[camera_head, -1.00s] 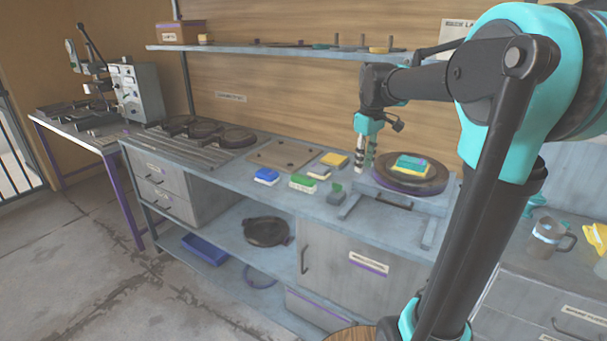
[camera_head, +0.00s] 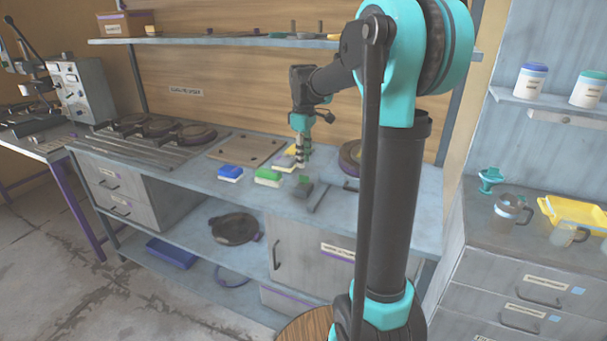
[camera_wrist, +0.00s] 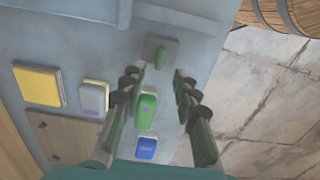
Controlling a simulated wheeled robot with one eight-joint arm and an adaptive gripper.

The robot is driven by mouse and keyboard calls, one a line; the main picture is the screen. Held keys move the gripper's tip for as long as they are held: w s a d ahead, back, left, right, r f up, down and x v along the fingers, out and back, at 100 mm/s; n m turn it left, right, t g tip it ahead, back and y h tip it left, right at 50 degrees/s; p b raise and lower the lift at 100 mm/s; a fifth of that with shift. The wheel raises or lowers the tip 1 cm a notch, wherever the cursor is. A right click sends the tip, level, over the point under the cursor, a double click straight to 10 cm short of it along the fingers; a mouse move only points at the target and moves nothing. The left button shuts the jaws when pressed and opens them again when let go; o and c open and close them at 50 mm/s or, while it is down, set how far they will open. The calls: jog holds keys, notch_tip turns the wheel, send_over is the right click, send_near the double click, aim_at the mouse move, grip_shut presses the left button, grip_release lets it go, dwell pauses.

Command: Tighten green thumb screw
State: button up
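The green thumb screw (camera_wrist: 161,54) sits on a small grey block (camera_wrist: 174,47) on the bench, near the front edge. In the head view the grey block (camera_head: 301,189) is small and dim. My gripper (camera_head: 303,163) hangs, fingers down, just above and behind the block in the picture. In the wrist view my gripper (camera_wrist: 159,80) is open and empty, its two fingers apart. The screw shows beyond the fingertips, between their lines, with nothing touching it. How far the screw is turned in cannot be told.
Green (camera_wrist: 146,108), blue (camera_wrist: 146,147), grey (camera_wrist: 93,99) and yellow (camera_wrist: 38,86) boxes lie close by on the bench. A round plate fixture (camera_head: 350,156) is partly hidden behind my arm. A wooden board (camera_head: 245,149) lies further left.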

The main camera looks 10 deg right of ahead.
aim_at(304, 176)
jog(key=shift+f, duration=3.15)
grip_shut()
